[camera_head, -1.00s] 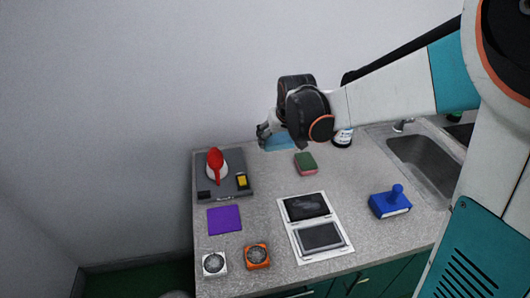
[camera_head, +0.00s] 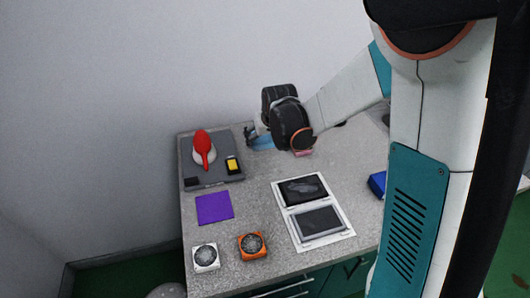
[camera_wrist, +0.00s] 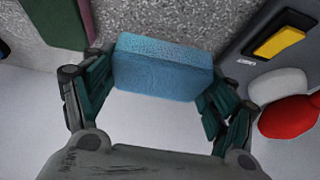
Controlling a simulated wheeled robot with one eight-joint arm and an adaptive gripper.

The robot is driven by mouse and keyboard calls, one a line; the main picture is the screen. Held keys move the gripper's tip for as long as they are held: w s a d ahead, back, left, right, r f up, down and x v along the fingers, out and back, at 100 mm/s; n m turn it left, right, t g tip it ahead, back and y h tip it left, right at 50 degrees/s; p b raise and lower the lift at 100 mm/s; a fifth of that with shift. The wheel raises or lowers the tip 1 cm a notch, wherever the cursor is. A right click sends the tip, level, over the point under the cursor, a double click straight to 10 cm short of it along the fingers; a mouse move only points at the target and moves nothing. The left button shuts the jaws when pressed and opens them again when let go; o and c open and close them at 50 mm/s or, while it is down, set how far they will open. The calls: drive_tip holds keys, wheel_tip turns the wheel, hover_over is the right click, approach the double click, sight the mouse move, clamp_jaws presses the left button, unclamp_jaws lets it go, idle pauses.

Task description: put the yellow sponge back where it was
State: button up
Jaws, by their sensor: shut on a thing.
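My gripper (camera_wrist: 155,95) is shut on a blue sponge-like block (camera_wrist: 165,68), at the back of the counter. The block also shows in the head view (camera_head: 263,143), partly behind my wrist. I cannot tell whether it touches the counter. I see no plain yellow sponge. A small yellow piece on a black base (camera_head: 233,165) sits on the grey tray (camera_head: 212,180) to the left, and its yellow top shows in the wrist view (camera_wrist: 281,43). A green and red sponge is mostly hidden behind my wrist in the head view; its reddish edge (camera_head: 303,153) shows.
A red brush-like thing (camera_head: 204,147) stands on a white base on the tray. A purple pad (camera_head: 214,208), white box (camera_head: 206,257), orange box (camera_head: 252,245) and white framed panel (camera_head: 315,210) lie nearer. A blue object (camera_head: 377,184) is at right.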

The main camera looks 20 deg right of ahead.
sight(265, 156)
drive_tip(key=shift+f+b, duration=0.8)
drive_tip(key=shift+f, duration=1.7)
drive_tip(key=shift+f, duration=0.15)
drive_tip(key=o, duration=1.2)
